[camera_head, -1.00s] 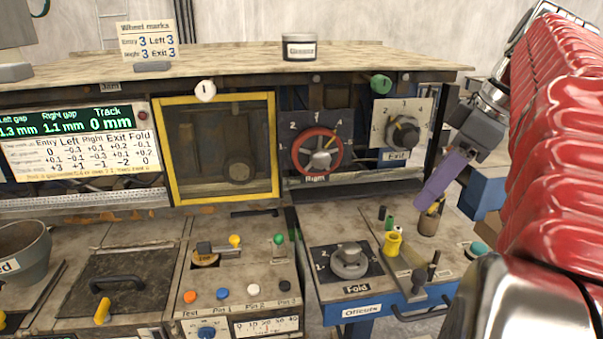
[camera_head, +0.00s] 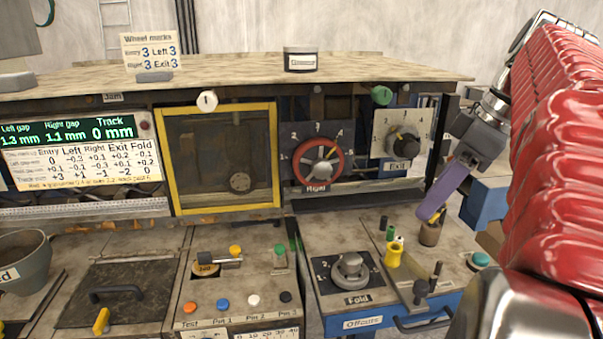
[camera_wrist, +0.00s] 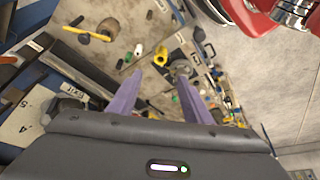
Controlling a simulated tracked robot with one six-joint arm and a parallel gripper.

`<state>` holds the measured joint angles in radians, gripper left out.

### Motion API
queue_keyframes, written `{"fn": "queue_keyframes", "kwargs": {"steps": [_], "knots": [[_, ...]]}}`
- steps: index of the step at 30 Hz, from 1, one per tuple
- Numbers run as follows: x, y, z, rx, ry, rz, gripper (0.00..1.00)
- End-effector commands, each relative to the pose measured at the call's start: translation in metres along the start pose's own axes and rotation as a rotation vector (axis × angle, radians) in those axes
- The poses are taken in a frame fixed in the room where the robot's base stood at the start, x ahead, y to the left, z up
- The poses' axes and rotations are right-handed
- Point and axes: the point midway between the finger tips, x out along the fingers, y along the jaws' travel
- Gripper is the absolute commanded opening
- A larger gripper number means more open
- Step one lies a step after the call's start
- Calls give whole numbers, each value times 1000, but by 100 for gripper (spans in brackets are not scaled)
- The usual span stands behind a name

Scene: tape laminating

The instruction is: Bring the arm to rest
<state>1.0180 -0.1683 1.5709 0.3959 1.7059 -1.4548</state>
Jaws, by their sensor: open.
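My gripper (camera_head: 445,207) is at the right of the head view, with purple fingers pointing down and left above the bench. It is near the Exit dial (camera_head: 402,141) and above the brown cup (camera_head: 431,232). The wrist view shows my gripper (camera_wrist: 158,97) with its two purple fingers spread apart and nothing between them. My red-sleeved arm fills the right edge of the head view.
The Right dial with a red ring (camera_head: 318,162), the Fold knob (camera_head: 350,271) and a yellow spool (camera_head: 394,254) are left of my gripper. A yellow-framed window (camera_head: 220,158) is in the machine. The blue Offcuts drawer (camera_head: 385,318) is below.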

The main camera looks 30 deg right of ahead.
Motion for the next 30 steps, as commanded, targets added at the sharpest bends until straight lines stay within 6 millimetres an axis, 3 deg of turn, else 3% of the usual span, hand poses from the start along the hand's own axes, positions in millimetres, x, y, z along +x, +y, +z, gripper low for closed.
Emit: {"fn": "queue_keyframes", "kwargs": {"steps": [11,22,30], "knots": [[7,-11,-8,-26,-23,-7,45],[40,-71,-40,-186,-151,-21,45],[72,-118,-45,-214,-231,5,45]]}}
